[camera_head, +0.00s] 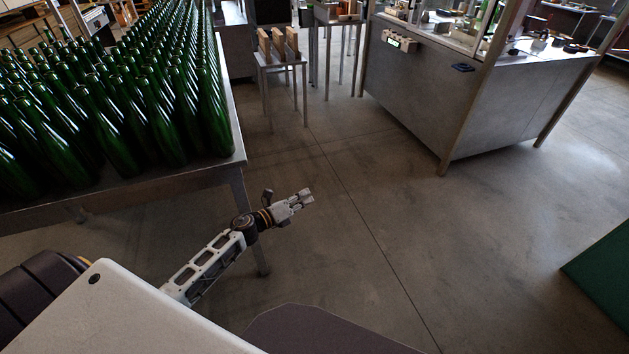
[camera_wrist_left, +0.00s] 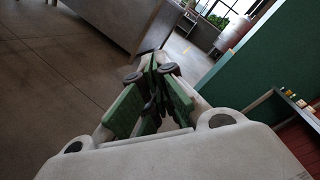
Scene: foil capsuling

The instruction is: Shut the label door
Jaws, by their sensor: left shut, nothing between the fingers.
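My left gripper (camera_head: 306,196) is over bare floor in the head view, to the right of the bottle table's front corner. It also shows in the left wrist view (camera_wrist_left: 155,66), where its fingers are together and hold nothing. It touches nothing that I can see. My right gripper is not in view. I cannot make out a label door in either view. A grey steel machine cabinet (camera_head: 470,95) stands at the upper right of the head view, well away from the gripper. It may be the grey cabinet (camera_wrist_left: 115,22) at the top of the left wrist view.
Many green bottles (camera_head: 120,110) crowd a table (camera_head: 130,188) on the left. A small stand (camera_head: 283,61) with wooden blocks is behind. A green panel (camera_head: 603,275) is at the right edge. The middle floor (camera_head: 370,230) is clear.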

